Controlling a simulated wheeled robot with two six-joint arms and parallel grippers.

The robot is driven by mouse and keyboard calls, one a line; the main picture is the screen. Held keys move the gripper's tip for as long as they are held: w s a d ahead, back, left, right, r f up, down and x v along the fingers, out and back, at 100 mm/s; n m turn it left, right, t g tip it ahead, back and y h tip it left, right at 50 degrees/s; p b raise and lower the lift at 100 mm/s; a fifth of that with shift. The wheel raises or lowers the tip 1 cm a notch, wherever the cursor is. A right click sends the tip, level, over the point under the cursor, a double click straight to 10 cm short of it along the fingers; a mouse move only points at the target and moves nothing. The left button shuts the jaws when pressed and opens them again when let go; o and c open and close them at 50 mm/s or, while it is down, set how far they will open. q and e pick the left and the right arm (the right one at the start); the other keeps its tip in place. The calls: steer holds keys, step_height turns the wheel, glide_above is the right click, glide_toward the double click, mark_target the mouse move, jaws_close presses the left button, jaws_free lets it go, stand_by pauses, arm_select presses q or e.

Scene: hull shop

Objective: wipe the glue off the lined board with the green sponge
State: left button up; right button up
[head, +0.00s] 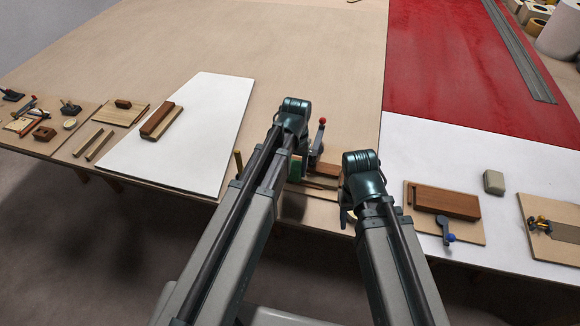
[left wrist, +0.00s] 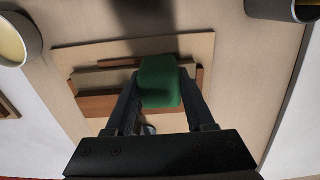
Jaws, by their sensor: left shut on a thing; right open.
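The sponge is held over a pale wooden board (left wrist: 195,46) that carries brown wooden strips (left wrist: 100,104). In the head view this board (head: 318,208) is partly hidden behind my arms. I cannot tell if the sponge touches the board or the strips. No glue can be made out; the sponge and its shadow cover the middle. My right gripper (head: 347,216) is open and empty at the board's right side, mostly hidden by its wrist.
A red-topped clamp (head: 320,134) stands close behind my left gripper. Two round containers (left wrist: 14,40) (left wrist: 284,8) show at the wrist view's upper corners. To the right lie a board with a brown block (head: 446,202) and a grey block (head: 494,182). The table behind is clear.

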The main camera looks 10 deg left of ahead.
arm_select(q)
steer(key=shift+d, duration=1.5)
steer(key=shift+a+r, duration=0.1)
steer(key=shift+a, duration=0.9)
arm_select(e)
steer(key=shift+r, duration=0.15)
arm_select(q)
steer(key=shift+a, duration=0.15)
steer(key=shift+a, duration=1)
steer(key=shift+w+a, duration=0.1)
steer(key=shift+a, duration=1.1)
steer(key=shift+d, duration=1.2)
arm_select(e)
steer(key=shift+f, duration=0.2)
arm_select(q)
steer(key=shift+d, duration=1.25)
